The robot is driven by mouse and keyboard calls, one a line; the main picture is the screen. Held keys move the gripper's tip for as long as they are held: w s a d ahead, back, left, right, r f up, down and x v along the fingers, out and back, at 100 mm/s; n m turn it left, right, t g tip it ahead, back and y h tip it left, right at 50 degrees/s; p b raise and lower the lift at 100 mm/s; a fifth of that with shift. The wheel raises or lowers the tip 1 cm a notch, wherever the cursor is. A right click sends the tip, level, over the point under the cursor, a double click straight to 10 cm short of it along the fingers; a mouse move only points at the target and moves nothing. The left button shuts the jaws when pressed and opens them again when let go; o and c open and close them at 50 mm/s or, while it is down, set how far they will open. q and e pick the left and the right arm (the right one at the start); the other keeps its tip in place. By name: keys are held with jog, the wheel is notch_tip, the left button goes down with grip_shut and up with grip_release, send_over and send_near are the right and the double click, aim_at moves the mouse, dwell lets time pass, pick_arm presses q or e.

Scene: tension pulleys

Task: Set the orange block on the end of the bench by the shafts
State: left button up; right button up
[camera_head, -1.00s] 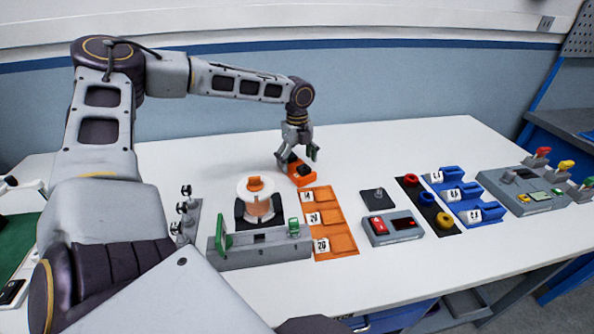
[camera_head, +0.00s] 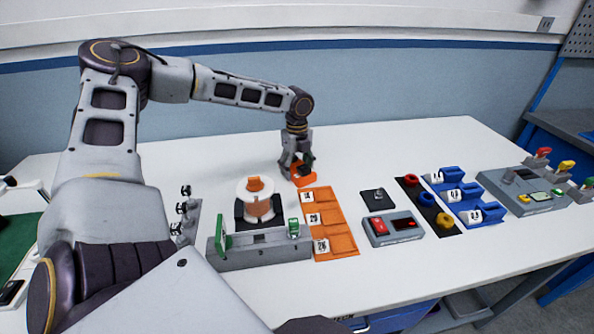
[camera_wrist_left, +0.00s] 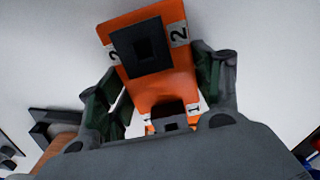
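The orange block (camera_head: 304,181) is at the back middle of the white bench (camera_head: 400,150), behind the orange numbered tray. My left gripper (camera_head: 298,168) is down over it and hides part of it. In the left wrist view the block (camera_wrist_left: 168,82) shows black square parts and white number labels. The two green-padded fingers (camera_wrist_left: 156,68) lie close against its two sides, and they look shut on it. Whether it is clear of the bench is hard to tell. Several upright dark-topped shafts (camera_head: 183,208) stand on a grey base at the left. My right gripper is not in view.
A grey switch box (camera_head: 392,229), blue holders (camera_head: 466,200) and a control panel (camera_head: 522,192) stand right. A green mat (camera_head: 18,245) lies far left.

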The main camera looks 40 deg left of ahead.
pick_arm(q)
jog(key=c, duration=0.9)
jog(key=shift+r, duration=0.2)
jog(key=shift+w+r, duration=0.1)
jog(key=shift+r, duration=0.5)
jog(key=shift+r+p, duration=0.95)
jog(key=shift+r, duration=7.3)
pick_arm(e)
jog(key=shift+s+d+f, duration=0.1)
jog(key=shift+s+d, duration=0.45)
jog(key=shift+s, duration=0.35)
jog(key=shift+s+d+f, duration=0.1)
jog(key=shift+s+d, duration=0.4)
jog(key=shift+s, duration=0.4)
